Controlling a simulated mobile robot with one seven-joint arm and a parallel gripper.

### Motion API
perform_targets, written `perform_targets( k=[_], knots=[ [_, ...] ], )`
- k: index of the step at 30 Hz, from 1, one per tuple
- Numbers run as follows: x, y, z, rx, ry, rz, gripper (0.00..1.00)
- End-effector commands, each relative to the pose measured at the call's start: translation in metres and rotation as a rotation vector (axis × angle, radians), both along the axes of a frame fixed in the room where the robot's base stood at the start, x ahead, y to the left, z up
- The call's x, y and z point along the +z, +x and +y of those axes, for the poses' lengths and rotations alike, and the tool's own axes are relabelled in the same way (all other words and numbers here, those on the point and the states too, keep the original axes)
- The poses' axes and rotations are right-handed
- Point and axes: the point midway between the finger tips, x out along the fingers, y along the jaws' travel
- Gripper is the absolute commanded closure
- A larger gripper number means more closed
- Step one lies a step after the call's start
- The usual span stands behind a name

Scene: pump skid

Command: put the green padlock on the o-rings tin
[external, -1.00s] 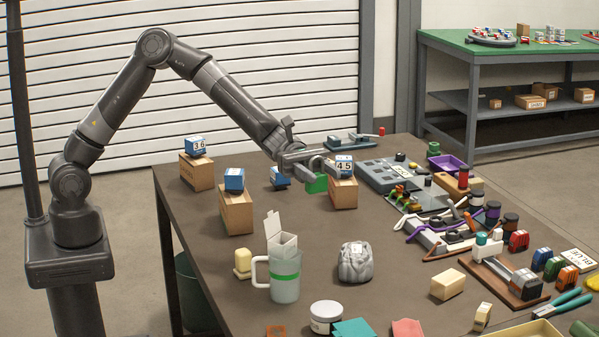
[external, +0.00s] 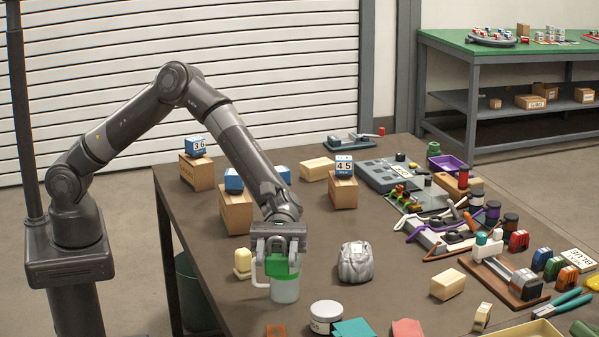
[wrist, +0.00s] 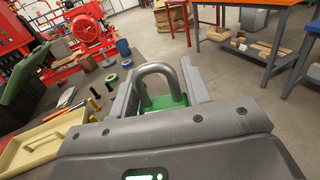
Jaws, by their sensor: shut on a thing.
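A round white lidded tin (external: 326,313) stands on the table to the right and nearer the camera. Its label is too small to read, so I cannot confirm that it is the o-rings tin. The padlock and the tin are apart.
A teal piece (external: 353,328) lies beside the white tin. Cardboard boxes with blue blocks stand behind. Bare table lies between the bag and the cream block (external: 447,284).

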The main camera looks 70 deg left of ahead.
Motion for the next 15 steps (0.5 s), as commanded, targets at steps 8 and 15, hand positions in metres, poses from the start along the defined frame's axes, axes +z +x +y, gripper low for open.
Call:
perform_targets(
  k=[8,15],
  knots=[
    [-0.028,0.030,0.005,0.004,-0.001,-0.001,0.83],
    [-0.061,0.083,0.015,0.003,0.000,-0.001,0.83]
  ],
)
